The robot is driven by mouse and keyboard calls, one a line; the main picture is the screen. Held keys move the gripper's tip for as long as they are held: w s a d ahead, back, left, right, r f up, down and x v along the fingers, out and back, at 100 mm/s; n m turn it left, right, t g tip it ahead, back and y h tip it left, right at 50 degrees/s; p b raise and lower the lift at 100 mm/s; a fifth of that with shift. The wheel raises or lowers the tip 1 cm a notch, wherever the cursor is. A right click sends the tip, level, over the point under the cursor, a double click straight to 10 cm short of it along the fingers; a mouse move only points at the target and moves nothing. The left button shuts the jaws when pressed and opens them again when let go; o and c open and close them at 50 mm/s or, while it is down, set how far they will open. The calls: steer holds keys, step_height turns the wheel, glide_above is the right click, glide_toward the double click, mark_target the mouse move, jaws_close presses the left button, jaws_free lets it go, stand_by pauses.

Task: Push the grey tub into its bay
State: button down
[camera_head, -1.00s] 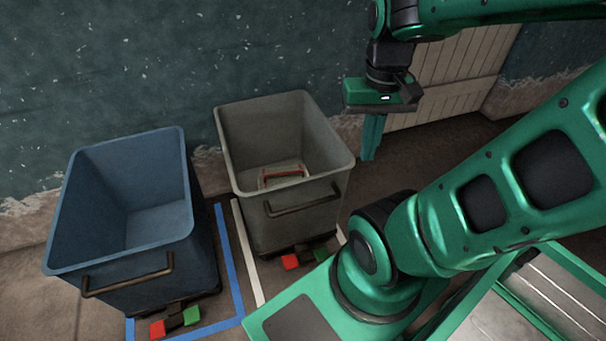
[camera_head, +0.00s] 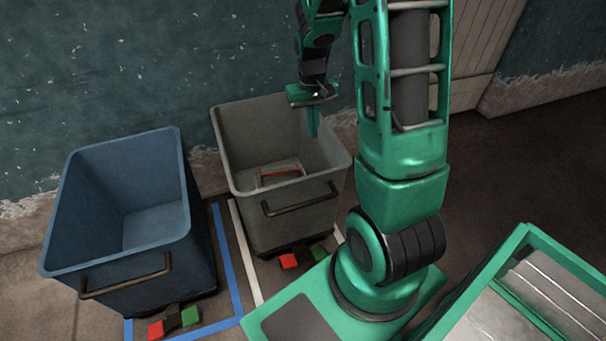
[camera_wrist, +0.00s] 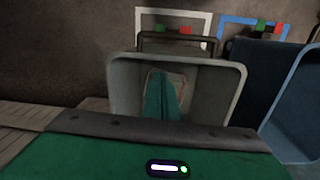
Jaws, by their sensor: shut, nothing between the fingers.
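The grey tub (camera_head: 300,222) is an open bin with a dark handle on its near side, to the right of the blue tub. A red-handled item (camera_head: 280,173) lies inside it. The bay is a white outline on the floor (camera_head: 245,250), its left line running beside the tub; in the wrist view the outline (camera_wrist: 175,12) extends past the tub's handle side. My gripper (camera_head: 313,130) points down over the far right part of the tub's opening, shut and empty. In the wrist view its fingers (camera_wrist: 160,95) overlap the opening. Whether they touch the tub cannot be told.
The blue tub (camera_head: 150,255) stands close on the left by a blue floor outline (camera_head: 228,260). Red and green pedals (camera_head: 289,261) sit at the grey tub's base. A speckled wall (camera_head: 100,75) is behind the tubs. Open floor (camera_head: 530,140) lies to the right.

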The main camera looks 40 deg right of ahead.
steer(key=w+f, duration=0.7)
steer(key=f, duration=0.6)
steer(key=s+f, duration=0.3)
steer(key=f, duration=0.6)
steer(key=shift+s+a+f+n+y, duration=0.25)
steer(key=shift+a+f+n+y, duration=0.05)
steer(key=shift+a+n, duration=0.15)
